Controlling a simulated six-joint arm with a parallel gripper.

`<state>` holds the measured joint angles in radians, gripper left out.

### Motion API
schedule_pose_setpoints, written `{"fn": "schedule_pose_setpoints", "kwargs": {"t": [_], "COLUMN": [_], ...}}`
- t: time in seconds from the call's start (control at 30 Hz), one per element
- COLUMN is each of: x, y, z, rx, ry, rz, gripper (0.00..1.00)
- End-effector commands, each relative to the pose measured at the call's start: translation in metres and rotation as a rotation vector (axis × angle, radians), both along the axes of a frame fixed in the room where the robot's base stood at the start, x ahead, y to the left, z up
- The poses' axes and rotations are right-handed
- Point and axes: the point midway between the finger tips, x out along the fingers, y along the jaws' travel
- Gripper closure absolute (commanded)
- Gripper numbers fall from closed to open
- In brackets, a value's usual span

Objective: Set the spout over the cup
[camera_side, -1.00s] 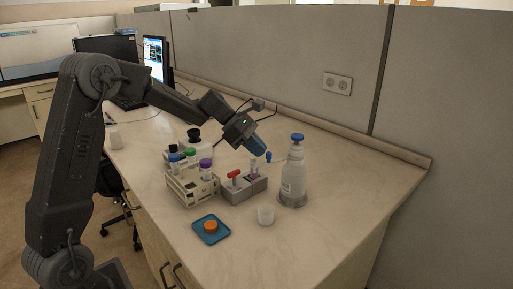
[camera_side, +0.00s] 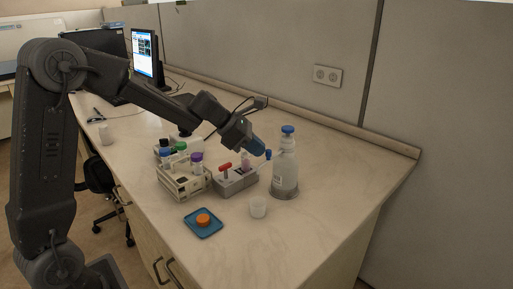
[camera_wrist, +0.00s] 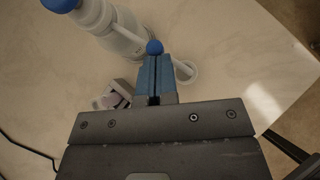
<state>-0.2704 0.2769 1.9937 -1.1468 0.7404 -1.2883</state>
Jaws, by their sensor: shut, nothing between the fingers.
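The white bottle (camera_side: 285,172) with a blue cap (camera_side: 288,129) stands upright on the bench; it also shows in the wrist view (camera_wrist: 118,30).
A grey block (camera_side: 236,182) with a red-handled piece lies under my gripper. A tube rack (camera_side: 184,186) with coloured caps stands left of it. A blue tray (camera_side: 203,223) holds an orange cap. The bench right of the bottle is clear.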

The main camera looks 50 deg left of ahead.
Motion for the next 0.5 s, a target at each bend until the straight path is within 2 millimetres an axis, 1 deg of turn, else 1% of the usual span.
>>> {"fn": "schedule_pose_setpoints", "kwargs": {"t": [0.2,0.33,0.43,0.5], "x": [0.004,0.006,0.003,-0.003], "y": [0.01,0.013,0.015,0.019], "z": [0.0,0.0,0.0,0.001], "rx": [0.0,-0.001,-0.001,-0.001], "ry": [0.0,0.0,0.0,0.001], "rz": [0.001,0.001,0.001,0.002], "gripper": [1.0,1.0,1.0,1.0]}}
